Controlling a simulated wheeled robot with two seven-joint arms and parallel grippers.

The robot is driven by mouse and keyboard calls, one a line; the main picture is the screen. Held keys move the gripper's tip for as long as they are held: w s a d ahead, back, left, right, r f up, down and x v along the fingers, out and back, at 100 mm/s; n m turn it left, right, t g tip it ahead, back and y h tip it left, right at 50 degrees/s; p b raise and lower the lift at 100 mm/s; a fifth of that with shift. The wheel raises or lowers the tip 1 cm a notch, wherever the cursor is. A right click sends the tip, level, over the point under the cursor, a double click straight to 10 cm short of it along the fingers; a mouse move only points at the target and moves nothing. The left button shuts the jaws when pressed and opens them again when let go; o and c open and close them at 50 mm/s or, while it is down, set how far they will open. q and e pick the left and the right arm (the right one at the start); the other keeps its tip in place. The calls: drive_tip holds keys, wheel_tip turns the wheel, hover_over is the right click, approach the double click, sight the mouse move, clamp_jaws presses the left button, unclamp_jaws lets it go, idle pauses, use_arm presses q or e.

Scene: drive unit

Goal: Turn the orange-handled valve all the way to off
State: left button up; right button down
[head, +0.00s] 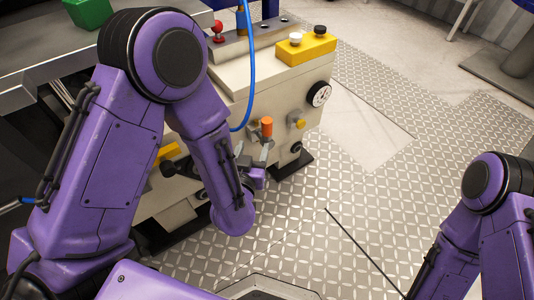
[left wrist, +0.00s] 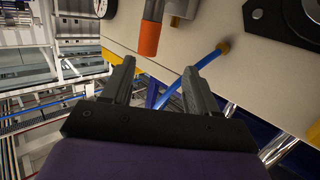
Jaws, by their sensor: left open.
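The valve's orange handle (head: 267,127) stands upright on the front face of the cream drive unit (head: 290,90). In the left wrist view the orange handle (left wrist: 150,38) hangs from the top of the picture, joined to a metal fitting. My left gripper (head: 252,148) is just below and left of the handle in the head view. In the left wrist view my left gripper (left wrist: 157,70) has its two fingers spread, with nothing between them. The handle lies beyond the fingertips and appears apart from them. My right gripper is out of view.
A yellow button box (head: 305,48) sits on top. A blue hose (head: 250,75) runs down near the valve. Open patterned floor (head: 350,200) lies to the right.

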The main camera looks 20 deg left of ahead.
sight(266, 128)
use_arm(q)
drive_tip(key=shift+t, duration=0.9)
drive_tip(key=w+b, duration=0.1)
drive_tip(key=w, duration=0.3)
drive_tip(key=w+b, duration=0.2)
drive_tip(key=w, duration=0.1)
drive_tip(key=w+f+b, duration=0.1)
drive_tip(key=w+b, duration=0.1)
drive_tip(key=w, duration=0.2)
drive_tip(key=shift+w+d, duration=0.2)
drive_tip(key=shift+w, duration=0.1)
clamp_jaws()
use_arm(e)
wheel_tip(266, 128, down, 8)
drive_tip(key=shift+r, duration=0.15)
